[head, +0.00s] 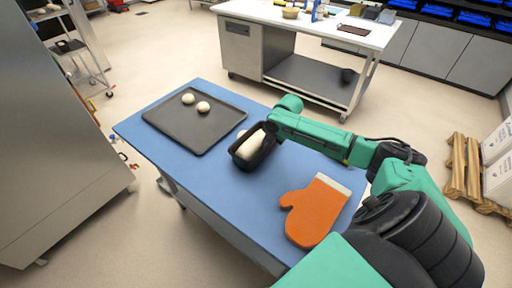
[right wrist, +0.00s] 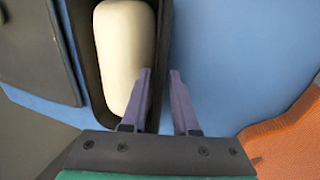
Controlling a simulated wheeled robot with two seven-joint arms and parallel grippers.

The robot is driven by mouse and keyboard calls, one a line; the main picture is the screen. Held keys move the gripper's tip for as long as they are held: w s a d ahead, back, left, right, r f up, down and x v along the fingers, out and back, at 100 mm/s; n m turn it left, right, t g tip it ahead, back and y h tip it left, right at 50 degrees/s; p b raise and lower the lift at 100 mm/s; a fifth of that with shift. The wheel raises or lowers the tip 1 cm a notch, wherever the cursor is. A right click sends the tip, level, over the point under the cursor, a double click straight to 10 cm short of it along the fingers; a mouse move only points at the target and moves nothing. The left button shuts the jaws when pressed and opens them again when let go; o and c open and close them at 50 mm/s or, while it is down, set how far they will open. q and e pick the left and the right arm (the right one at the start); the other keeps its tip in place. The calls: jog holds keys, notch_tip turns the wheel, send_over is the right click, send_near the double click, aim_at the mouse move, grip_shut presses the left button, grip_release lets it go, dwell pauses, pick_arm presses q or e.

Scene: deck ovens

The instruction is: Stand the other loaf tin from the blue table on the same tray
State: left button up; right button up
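A black loaf tin (head: 240,160) with pale dough (head: 250,144) in it stands on the blue table (head: 190,178), right of a dark flat tray (head: 173,134). My right gripper (head: 268,127) is at the tin's far right side, its fingers mostly hidden in the head view. In the right wrist view its two fingers (right wrist: 160,72) straddle the tin's right wall (right wrist: 164,30), one over the inside by the dough, one outside. They stand apart, with blue table visible between wall and outer finger. My left gripper is not in view.
Two dough balls (head: 203,107) lie on the tray. An orange oven mitt (head: 312,212) lies at the table's near right. A tall steel unit (head: 50,130) stands left; a white worktable (head: 300,28) stands behind.

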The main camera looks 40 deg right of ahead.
grip_shut()
jog(key=shift+a, duration=0.1)
dwell(1.2)
